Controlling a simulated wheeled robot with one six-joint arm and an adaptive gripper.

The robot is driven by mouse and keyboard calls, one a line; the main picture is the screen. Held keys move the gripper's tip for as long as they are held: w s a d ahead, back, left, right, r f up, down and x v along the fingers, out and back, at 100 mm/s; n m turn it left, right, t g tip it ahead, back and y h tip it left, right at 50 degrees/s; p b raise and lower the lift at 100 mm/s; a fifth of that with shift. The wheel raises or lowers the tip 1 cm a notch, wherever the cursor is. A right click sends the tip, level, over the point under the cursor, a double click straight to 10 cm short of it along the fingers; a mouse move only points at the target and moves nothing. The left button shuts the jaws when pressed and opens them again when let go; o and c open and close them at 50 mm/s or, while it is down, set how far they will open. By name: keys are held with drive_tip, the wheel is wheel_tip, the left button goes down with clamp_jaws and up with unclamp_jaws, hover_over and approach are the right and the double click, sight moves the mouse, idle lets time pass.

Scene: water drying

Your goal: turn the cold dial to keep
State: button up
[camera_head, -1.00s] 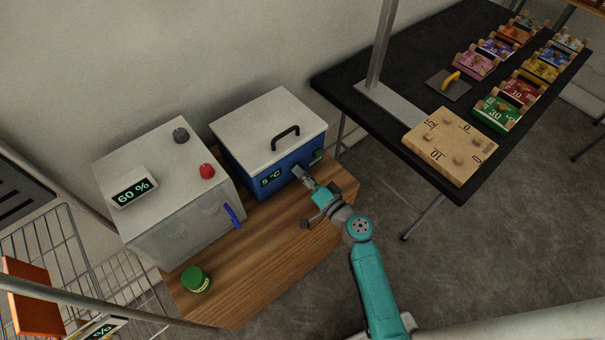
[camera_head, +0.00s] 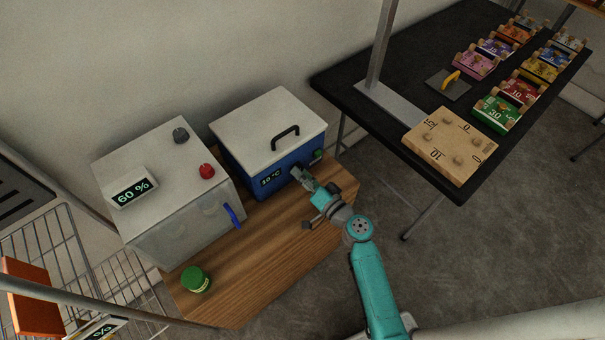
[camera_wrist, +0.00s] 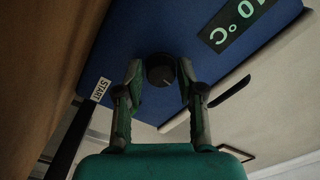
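The blue cooler box with a white lid (camera_head: 270,130) stands on the wooden table. Its display reads 10 °C in the head view (camera_head: 271,179) and in the wrist view (camera_wrist: 238,22). The black cold dial (camera_wrist: 160,70) is on the blue front, beside the display; my gripper covers it in the head view. My gripper (camera_head: 300,174) is at the cooler's front. In the wrist view my gripper (camera_wrist: 161,72) has its fingers apart, one on each side of the dial, with narrow gaps seeming to show. No "keep" marking is readable.
A START label (camera_wrist: 101,89) is on the cooler's front near one finger. Left of the cooler stands a grey box (camera_head: 165,180) with a red knob (camera_head: 207,171) and a 60 % display (camera_head: 131,192). A green jar (camera_head: 196,279) stands on the wooden table (camera_head: 262,265).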

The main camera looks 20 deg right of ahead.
drive_tip(key=shift+o, duration=0.8)
drive_tip(key=v, duration=1.2)
drive_tip(key=shift+r, duration=0.1)
drive_tip(key=m, duration=0.6)
drive_tip(key=w+m, duration=0.1)
drive_tip(key=m, duration=1.1)
drive_tip(key=shift+w+a+r, duration=0.15)
drive_tip(key=shift+w+r, duration=0.05)
drive_tip(key=shift+w, duration=0.1)
drive_tip(key=x, duration=1)
drive_tip(key=shift+w+a, duration=0.1)
drive_tip(key=shift+w, duration=0.15)
